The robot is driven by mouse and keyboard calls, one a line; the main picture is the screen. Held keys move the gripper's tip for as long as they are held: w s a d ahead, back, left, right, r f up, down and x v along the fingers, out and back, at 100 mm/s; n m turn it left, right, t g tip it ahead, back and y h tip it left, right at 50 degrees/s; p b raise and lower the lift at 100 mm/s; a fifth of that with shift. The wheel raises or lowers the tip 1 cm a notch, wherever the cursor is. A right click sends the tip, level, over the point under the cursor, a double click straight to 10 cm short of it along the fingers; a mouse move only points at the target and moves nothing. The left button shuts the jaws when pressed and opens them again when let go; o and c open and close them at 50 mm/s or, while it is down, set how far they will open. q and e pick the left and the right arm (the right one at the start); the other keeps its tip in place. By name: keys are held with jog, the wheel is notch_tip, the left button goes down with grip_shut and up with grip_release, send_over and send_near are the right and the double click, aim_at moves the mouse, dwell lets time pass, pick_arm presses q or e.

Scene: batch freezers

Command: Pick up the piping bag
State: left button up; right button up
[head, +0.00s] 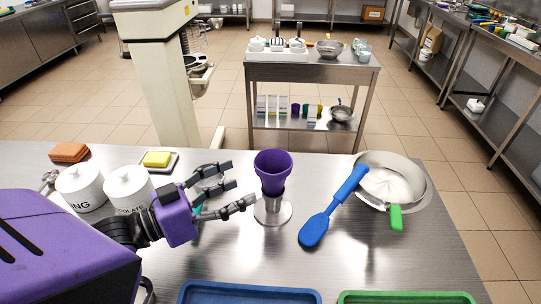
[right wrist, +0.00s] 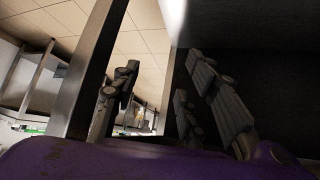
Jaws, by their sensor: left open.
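A purple cone-shaped piece (head: 273,168), which looks like the piping bag, stands upright with its wide open end up in a small metal stand (head: 272,211) on the steel table. My left gripper (head: 240,184) is open just left of it, its fingers pointing at it. The lowest finger comes close to the cone's lower part; I cannot tell whether it touches. My right gripper (right wrist: 160,77) shows only in the right wrist view, its fingers spread apart with nothing visible between them.
A blue spatula (head: 330,208) and a metal bowl (head: 406,170) with a green-handled tool (head: 396,217) lie right of the cone. White canisters (head: 128,185) and a yellow sponge (head: 157,159) are left. Blue (head: 250,291) and green (head: 405,297) trays line the front.

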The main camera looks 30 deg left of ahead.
aim_at(268, 176)
pick_arm(q)
jog(key=x, duration=0.5)
jog(key=d+p+x, duration=0.1)
jog(key=x, duration=0.1)
jog(key=shift+d+r, duration=0.15)
jog(key=shift+r, duration=0.1)
jog(key=shift+c, duration=0.6)
jog(key=c, duration=1)
pick_arm(e)
jog(key=shift+s+r, duration=0.3)
jog(key=shift+s, duration=0.2)
